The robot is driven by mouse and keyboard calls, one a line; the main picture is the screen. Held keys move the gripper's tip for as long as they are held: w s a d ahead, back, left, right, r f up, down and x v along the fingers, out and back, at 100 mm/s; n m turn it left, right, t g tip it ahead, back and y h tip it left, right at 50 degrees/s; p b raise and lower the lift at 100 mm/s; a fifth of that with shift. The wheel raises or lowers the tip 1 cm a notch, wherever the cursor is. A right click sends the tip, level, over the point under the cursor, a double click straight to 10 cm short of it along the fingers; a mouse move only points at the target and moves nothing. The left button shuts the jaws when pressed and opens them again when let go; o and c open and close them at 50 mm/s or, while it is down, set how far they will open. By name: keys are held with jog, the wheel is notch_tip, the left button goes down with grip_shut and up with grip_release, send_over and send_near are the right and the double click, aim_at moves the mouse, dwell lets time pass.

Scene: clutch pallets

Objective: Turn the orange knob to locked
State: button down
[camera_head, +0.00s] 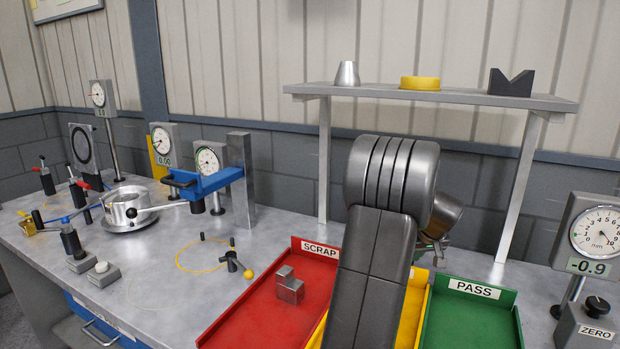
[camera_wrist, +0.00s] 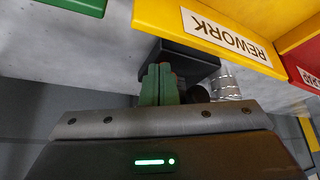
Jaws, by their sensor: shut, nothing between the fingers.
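My gripper (camera_wrist: 161,72) has green fingers that are shut and empty. In the wrist view the fingers point at a dark block (camera_wrist: 190,58) beside the yellow REWORK tray. A small orange-red patch (camera_wrist: 173,76) shows at the fingertips against the block. It is mostly hidden, so I cannot tell whether it is the orange knob, which way it is turned, or whether the fingers touch it. In the head view my arm covers most of this spot, and only a little of the green gripper (camera_head: 434,243) shows behind it.
The yellow REWORK tray (camera_wrist: 168,18) lies between the red SCRAP tray (camera_head: 235,320), holding a grey stepped block (camera_head: 289,287), and the green PASS tray (camera_head: 470,325). A ribbed silver cylinder (camera_wrist: 226,82) is close to the fingers. A shelf (camera_head: 450,97) stands behind my arm.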

jog(key=shift+a+b, duration=0.55)
dwell(0.7)
jog(key=shift+s, duration=0.25)
notch_tip(320, 180, up, 6)
jog(key=p, duration=0.3)
jog(key=shift+p, duration=0.3)
jog(key=shift+s, duration=0.15)
